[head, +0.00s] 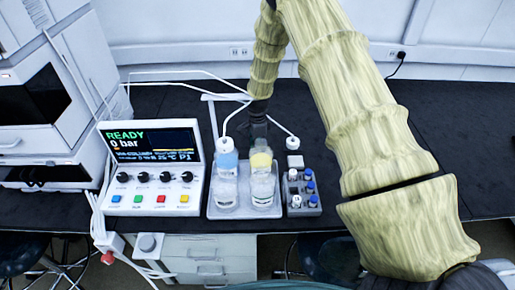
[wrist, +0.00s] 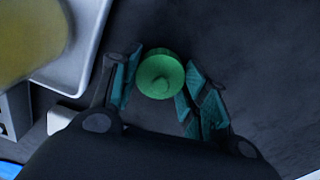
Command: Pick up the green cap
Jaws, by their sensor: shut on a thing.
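In the head view my gripper (head: 258,122) is low over the black bench, behind the bottles. The green cap is hidden there.
A vial rack (head: 303,207) stands right, a control box (head: 152,170) left. White tubing (head: 185,72) arches nearby. Bench behind is clear.

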